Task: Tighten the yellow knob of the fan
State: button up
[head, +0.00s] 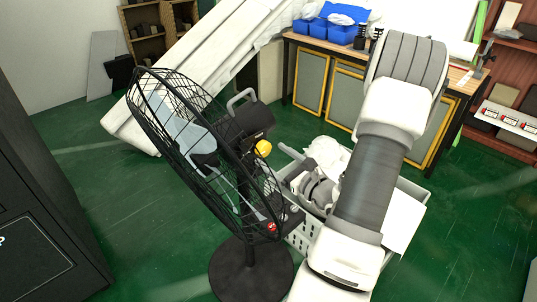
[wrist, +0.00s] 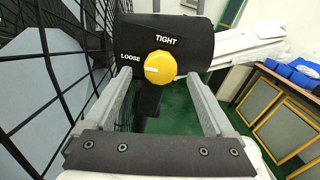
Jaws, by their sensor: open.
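A black standing fan (head: 240,130) with a wire cage stands on a round base left of my arm. Its yellow knob (head: 263,148) sticks out of the motor housing behind the cage. In the wrist view the knob (wrist: 158,68) faces me on the black housing (wrist: 190,38), with TIGHT printed above it and LOOSE to its left. My gripper (wrist: 157,76) is open, one finger on each side of the knob in the picture. I see gaps between both fingers and the knob; whether the tips reach its depth is unclear.
The fan cage (wrist: 75,70) runs close along the left finger. A white crate (head: 300,238) with things in it stands behind my arm. A workbench (head: 465,85) with blue bins (head: 325,30) is at the back. Green floor is free at left.

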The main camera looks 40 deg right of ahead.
jog(key=shift+w, duration=1.35)
jog(key=c, duration=1.4)
